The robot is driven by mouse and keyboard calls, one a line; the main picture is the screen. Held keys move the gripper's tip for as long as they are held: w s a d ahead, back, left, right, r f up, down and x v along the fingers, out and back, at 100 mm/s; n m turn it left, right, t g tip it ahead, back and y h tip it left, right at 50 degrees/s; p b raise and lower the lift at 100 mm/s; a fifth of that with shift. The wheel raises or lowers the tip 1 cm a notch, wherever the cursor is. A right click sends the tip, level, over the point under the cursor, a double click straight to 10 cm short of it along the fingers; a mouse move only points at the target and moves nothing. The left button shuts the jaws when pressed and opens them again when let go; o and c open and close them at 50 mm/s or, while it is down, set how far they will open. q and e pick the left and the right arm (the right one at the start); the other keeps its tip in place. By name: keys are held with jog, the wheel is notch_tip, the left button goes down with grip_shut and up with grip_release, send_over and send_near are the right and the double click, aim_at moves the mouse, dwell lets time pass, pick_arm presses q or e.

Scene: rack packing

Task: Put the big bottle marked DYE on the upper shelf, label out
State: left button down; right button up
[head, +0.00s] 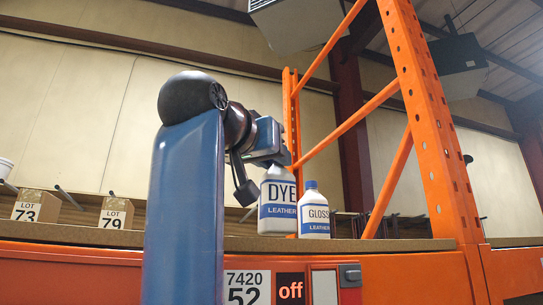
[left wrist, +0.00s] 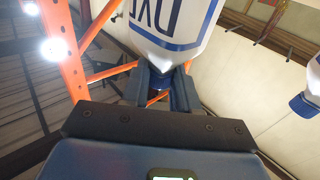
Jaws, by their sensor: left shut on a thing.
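The big white bottle marked DYE (head: 277,211), with a blue LEATHER band, is upright above the upper shelf board (head: 250,243), its label facing my head camera. I cannot tell whether its base touches the board. My left gripper (head: 275,162) is shut on its neck from above and hides its cap. In the left wrist view the bottle (left wrist: 178,25) shows upside down, its neck between the fingers (left wrist: 166,85). My right gripper is not in view.
A smaller white GLOSS bottle (head: 315,214) with a blue cap stands close to the right of the DYE bottle. Boxes marked LOT 73 (head: 37,207) and LOT 79 (head: 116,212) are at left. An orange rack upright (head: 432,130) rises at right.

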pick_arm(q)
jog(key=shift+s+r, duration=0.15)
jog(key=shift+s, duration=0.4)
jog(key=shift+w+f, duration=0.4)
jog(key=shift+f+b, duration=0.1)
jog(key=shift+b, duration=0.25)
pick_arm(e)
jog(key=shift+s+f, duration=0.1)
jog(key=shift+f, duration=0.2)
pick_arm(q)
jog(key=shift+s+f, duration=0.15)
jog(key=shift+s, duration=0.1)
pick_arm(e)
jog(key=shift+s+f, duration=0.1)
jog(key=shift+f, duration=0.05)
pick_arm(q)
jog(key=c, duration=1.1)
grip_release()
jog(key=o, duration=0.3)
jog(key=shift+w, duration=0.15)
